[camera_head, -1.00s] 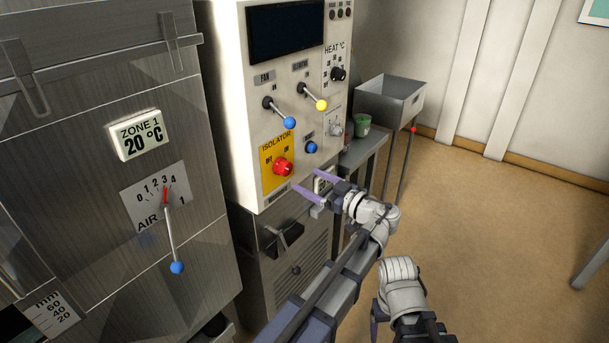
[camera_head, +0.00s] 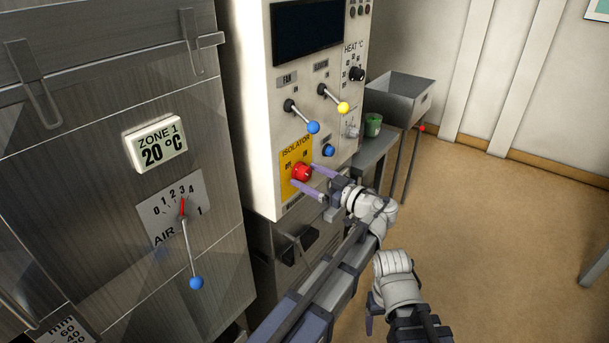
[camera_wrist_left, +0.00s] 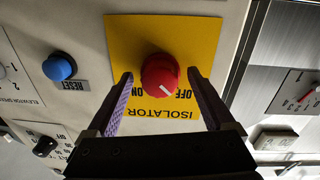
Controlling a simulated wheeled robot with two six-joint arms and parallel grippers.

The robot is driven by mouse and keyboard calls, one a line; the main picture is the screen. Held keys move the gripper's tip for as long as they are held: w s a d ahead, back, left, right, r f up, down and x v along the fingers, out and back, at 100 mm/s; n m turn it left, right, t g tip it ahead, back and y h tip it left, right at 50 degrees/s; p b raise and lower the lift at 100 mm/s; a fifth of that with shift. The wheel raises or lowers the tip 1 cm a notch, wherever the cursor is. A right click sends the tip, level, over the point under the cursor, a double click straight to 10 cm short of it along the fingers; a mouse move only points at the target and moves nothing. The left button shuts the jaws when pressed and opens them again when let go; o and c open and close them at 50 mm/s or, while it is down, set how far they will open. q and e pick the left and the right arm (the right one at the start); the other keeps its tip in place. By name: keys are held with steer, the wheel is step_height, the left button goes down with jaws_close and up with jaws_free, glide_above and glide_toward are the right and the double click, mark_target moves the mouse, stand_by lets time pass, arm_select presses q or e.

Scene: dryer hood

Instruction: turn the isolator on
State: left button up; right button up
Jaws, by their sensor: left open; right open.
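The isolator knob (camera_head: 301,172) is a round red dial on a yellow plate (camera_head: 287,191) low on the white control panel. It also shows in the left wrist view (camera_wrist_left: 160,74), where the plate's lettering is upside down. The knob's white mark slants toward OFF, not ON. My left gripper (camera_head: 303,178) is open, with its purple fingers pointing at the panel. In the left wrist view the knob appears between the fingertips (camera_wrist_left: 160,80), with a gap on each side; contact is not visible. My right gripper (camera_head: 371,312) is low in the head view, partly hidden and away from the panel.
Above the knob are a blue-tipped fan lever (camera_head: 312,127), a yellow-tipped lever (camera_head: 343,107) and a blue reset button (camera_head: 328,151). A steel oven door with an air lever (camera_head: 196,282) stands at left. A side table holds a green cup (camera_head: 373,125).

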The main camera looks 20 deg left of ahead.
arm_select(q)
steer(key=shift+c, duration=0.3)
steer(key=c, duration=1.3)
steer(key=shift+m, duration=0.4)
steer(key=m, duration=0.3)
steer(key=shift+m+p, duration=0.3)
steer(key=shift+m, duration=0.1)
steer(key=m, duration=0.4)
steer(key=shift+r+m, duration=0.1)
steer(key=shift+m, duration=0.2)
steer(key=m, duration=0.4)
steer(key=shift+g+p, duration=0.4)
steer(key=shift+m, duration=2.2)
